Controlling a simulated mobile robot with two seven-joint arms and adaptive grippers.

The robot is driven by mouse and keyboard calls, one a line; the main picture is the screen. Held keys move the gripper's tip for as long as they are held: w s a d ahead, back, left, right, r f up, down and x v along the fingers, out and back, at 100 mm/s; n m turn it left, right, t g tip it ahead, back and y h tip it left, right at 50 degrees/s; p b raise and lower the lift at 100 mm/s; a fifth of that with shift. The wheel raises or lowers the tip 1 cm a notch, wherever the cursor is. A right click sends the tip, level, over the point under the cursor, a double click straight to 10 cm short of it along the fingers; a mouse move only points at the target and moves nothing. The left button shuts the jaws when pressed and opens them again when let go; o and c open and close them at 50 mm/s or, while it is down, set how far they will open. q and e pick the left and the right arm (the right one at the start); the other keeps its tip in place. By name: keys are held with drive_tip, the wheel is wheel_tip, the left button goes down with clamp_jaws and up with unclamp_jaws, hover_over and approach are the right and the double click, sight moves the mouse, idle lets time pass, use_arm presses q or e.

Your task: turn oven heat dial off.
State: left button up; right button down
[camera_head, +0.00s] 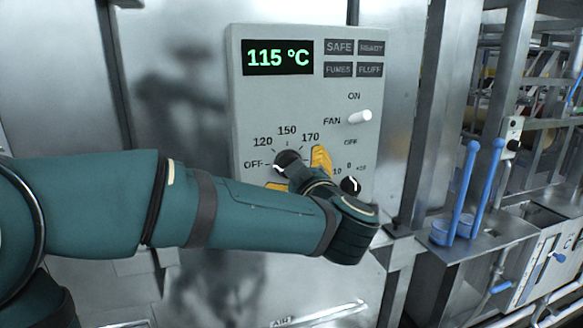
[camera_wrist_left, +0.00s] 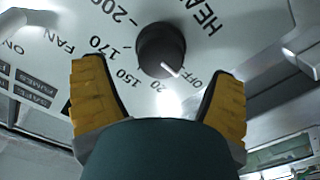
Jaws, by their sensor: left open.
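The oven heat dial (camera_head: 287,161) is a round black knob on the grey control panel (camera_head: 246,105). Its scale runs from OFF at the left through 120, 150 and 170. In the left wrist view the dial (camera_wrist_left: 161,47) has a white pointer mark directed between OFF and 120, closer to OFF. My left gripper (camera_head: 299,172) is at the panel with its yellow fingers open on either side of the dial. In the left wrist view the gripper (camera_wrist_left: 157,70) shows a gap between each finger and the knob. The gripper hides the dial's lower right side in the head view. My right gripper is out of view.
The green display (camera_head: 278,57) reads 115 °C. A white fan switch (camera_head: 360,116) sits to the right of the dial, beside ON and OFF labels. A smaller black knob (camera_head: 351,186) is near my wrist. Blue-handled tools (camera_head: 465,190) stand at the right.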

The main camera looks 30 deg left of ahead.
use_arm(q)
drive_tip(key=v, duration=0.9)
drive_tip(key=w+d+f+m+t+h, duration=0.1)
drive_tip(key=w+d+f+m+h, duration=0.2)
drive_tip(key=f, duration=0.6)
drive_tip(key=w+d+f+m+h, duration=0.2)
drive_tip(key=w+f+m+h, duration=0.25)
drive_tip(key=f, duration=0.35)
drive_tip(key=w+d+f+m+t+h, duration=0.15)
drive_tip(key=w+f+h, duration=0.25)
drive_tip(key=f, duration=0.5)
drive_tip(key=s+d+f+m+g+h, duration=0.2)
drive_tip(key=s+f+g, duration=0.1)
drive_tip(key=f, duration=0.5)
drive_tip(key=s+d+f+m+g+h, duration=0.2)
drive_tip(key=f+g, duration=0.1)
drive_tip(key=f, duration=0.5)
drive_tip(key=s+d+f+m+g+h, duration=0.1)
drive_tip(key=s+f+g, duration=0.5)
drive_tip(key=s+f, duration=0.6)
drive_tip(key=s+m+h, duration=0.1)
drive_tip(key=s, duration=0.2)
drive_tip(key=shift+d+f, duration=0.25)
drive_tip(key=shift+d, duration=0.1)
